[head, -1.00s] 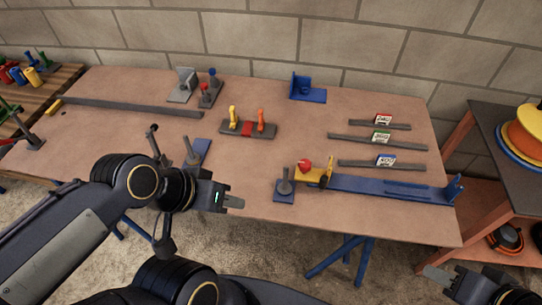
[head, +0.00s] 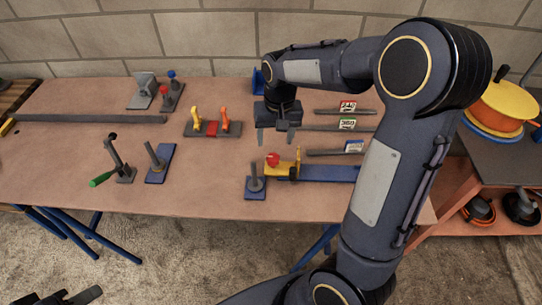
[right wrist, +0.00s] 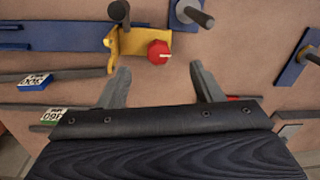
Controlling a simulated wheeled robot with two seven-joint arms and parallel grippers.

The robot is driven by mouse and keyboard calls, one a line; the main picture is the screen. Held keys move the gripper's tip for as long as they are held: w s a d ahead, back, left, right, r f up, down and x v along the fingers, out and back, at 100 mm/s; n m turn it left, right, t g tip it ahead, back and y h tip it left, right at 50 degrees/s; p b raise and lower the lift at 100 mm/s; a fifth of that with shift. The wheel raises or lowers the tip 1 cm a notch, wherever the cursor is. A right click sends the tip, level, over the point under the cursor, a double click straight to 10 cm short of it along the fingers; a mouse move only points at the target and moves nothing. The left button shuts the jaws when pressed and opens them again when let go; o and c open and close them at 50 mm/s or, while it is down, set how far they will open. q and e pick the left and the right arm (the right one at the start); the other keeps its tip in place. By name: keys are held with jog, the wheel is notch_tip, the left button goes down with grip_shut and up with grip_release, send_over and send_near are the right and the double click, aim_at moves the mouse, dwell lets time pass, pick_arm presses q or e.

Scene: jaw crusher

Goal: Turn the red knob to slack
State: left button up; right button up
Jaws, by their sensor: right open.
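The red knob (head: 272,159) sits on a yellow block (head: 284,168) at the left end of a blue rail (head: 328,173). In the right wrist view the red knob (right wrist: 158,52) has a white mark on its face and lies just beyond the fingertips, centred between them. My right gripper (head: 275,138) points down at the table beside the knob, open and empty; it also shows in the right wrist view (right wrist: 158,72). I see no contact with the knob. My left gripper (head: 88,295) is partly in view at the bottom left, away from the table; its jaws are unclear.
A blue plate with an upright grey post (head: 256,185) stands left of the yellow block. A grey base with yellow and orange handles (head: 228,130) lies behind. A green-handled lever clamp (head: 118,165) stands left. Labelled grey bars (head: 335,153) lie right, partly behind my right arm.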

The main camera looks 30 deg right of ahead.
aim_at(273, 157)
jog(key=shift+w+d+f+h, duration=0.15)
jog(key=shift+w+f+h, duration=0.15)
jog(key=shift+w+f, duration=0.6)
notch_tip(273, 157, down, 8)
jog(key=shift+r, duration=0.1)
jog(key=shift+c, duration=0.3)
jog(key=c, duration=0.9)
